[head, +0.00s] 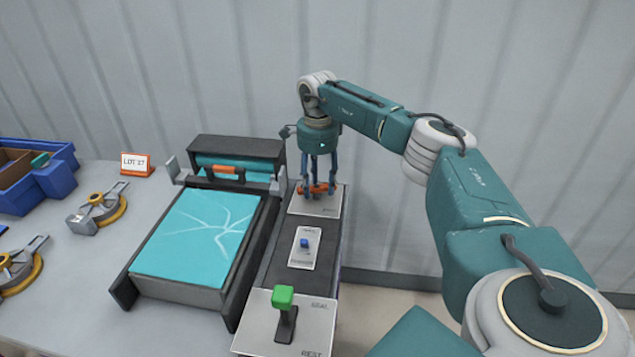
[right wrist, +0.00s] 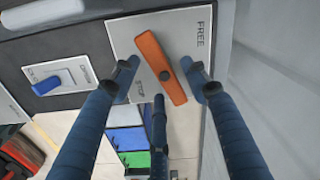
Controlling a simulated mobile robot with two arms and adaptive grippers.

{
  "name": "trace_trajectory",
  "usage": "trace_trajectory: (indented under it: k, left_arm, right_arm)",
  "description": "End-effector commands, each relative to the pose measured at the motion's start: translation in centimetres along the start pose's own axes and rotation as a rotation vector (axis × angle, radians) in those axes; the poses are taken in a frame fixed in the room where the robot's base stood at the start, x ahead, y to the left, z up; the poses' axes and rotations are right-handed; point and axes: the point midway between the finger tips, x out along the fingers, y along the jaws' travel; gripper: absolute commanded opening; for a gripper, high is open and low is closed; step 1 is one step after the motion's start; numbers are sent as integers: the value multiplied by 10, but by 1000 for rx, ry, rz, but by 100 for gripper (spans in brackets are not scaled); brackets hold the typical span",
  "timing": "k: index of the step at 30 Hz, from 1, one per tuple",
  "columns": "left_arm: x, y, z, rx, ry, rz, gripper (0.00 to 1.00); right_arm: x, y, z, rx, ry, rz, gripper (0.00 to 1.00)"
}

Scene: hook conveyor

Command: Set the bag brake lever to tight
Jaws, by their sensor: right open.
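The orange lever (head: 322,188) sits on a pale plate at the far end of the dark control strip. In the right wrist view the orange lever (right wrist: 158,62) is a flat bar slanting across its plate (right wrist: 128,35). My right gripper (head: 318,188) points down over the lever. Its blue fingers (right wrist: 165,80) are open, standing on both sides of the bar and near its lower end. I cannot tell whether any finger touches it. My left gripper is not seen.
A blue switch (head: 304,243) and a green-knobbed lever (head: 283,298), marked SEAL and REST, share the strip. Left of it stands a machine with a turquoise sheet (head: 195,235). Tape dispensers (head: 97,208), a LOT 27 sign (head: 136,164) and blue bins (head: 40,190) lie further left.

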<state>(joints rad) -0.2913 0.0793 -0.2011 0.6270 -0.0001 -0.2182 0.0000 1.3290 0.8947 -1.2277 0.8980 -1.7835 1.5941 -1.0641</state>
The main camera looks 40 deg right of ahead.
Motion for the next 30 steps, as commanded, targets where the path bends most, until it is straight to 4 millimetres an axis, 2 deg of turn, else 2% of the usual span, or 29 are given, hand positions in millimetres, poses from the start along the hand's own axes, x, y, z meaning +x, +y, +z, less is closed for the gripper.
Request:
trace_trajectory:
  k: [5,12,17,24,30]
  left_arm:
    - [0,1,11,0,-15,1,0]
    - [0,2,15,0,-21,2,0]
    - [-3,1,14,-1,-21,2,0]
    - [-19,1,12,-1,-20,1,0]
    - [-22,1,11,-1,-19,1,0]
  right_arm:
    - [0,0,0,0,0,0,46]
    - [0,0,0,0,1,1,1]
    - [-1,0,0,23,1,1,0]
    - [-3,0,1,263,2,2,0]
    - [-1,-1,2,378,1,0,0]
